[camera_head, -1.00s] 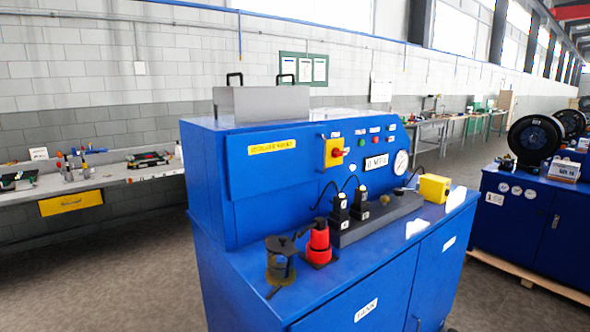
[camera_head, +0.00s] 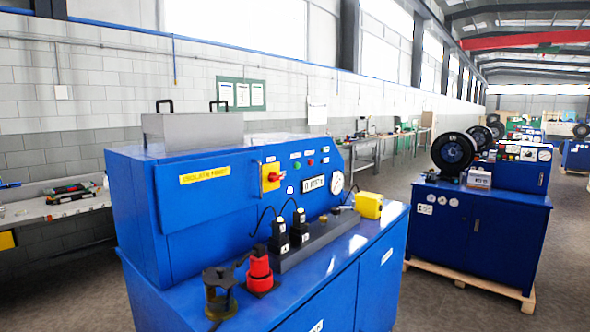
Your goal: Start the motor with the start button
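A blue machine cabinet (camera_head: 205,200) stands in front of me, its upright control panel facing right and towards me. A round gauge (camera_head: 337,182) is at the panel's right end. My gripper is not in view.
The cabinet's ledge holds a red and black device (camera_head: 260,272), a dark cylindrical device (camera_head: 219,292), a grey block (camera_head: 318,236) with black valves and a yellow box (camera_head: 369,205). Another blue cabinet (camera_head: 480,225) stands on a pallet at right. Bare floor lies between them.

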